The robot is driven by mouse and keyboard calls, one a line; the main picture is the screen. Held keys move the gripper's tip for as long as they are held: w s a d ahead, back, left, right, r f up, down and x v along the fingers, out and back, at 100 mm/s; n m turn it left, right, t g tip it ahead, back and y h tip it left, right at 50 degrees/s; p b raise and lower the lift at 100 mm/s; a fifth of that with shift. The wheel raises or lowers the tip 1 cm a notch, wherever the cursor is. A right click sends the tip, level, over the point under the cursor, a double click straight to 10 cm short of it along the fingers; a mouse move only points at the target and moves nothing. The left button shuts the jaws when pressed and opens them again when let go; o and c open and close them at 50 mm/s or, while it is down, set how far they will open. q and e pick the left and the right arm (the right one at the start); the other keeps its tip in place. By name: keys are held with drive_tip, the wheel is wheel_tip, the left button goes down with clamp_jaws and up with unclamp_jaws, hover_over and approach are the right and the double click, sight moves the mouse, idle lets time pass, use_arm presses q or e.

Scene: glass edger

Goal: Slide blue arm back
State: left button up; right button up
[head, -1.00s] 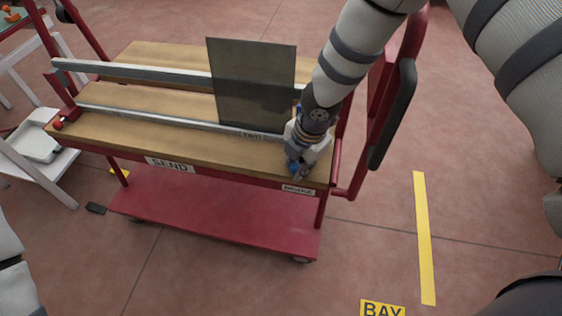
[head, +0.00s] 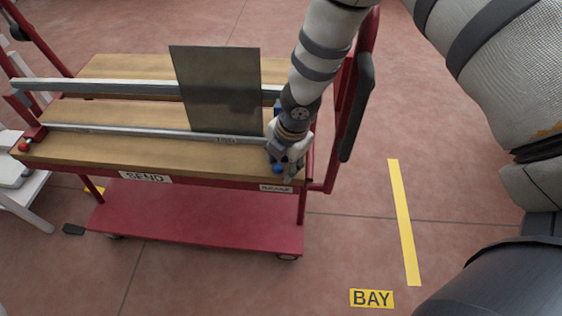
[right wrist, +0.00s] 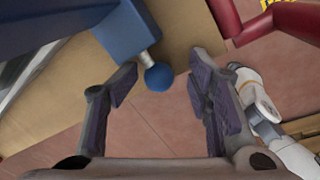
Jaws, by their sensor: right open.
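The blue arm shows in the right wrist view as a blue block (right wrist: 128,30) with a short pale stem and a round blue knob (right wrist: 158,77) on its end. In the head view the blue knob (head: 278,169) shows at the cart's near right corner, and my right gripper hides much of the arm. My right gripper (head: 283,166) points down there. In the right wrist view the gripper (right wrist: 162,88) is open, with the knob between its finger pads and no clear contact on either side. My left gripper is not in view.
A dark glass sheet (head: 215,90) stands upright on the wood-topped cart, left of my right gripper. Metal rails (head: 110,128) run along the top. The red push handle (head: 345,130) rises close to the right of my arm. The floor right of the cart is clear.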

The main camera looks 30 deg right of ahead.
wheel_tip(320, 180, up, 12)
drive_tip(key=s, duration=0.2)
drive_tip(key=shift+d, duration=0.4)
drive_tip(key=shift+s+f, duration=0.1)
drive_tip(key=shift+f, duration=0.1)
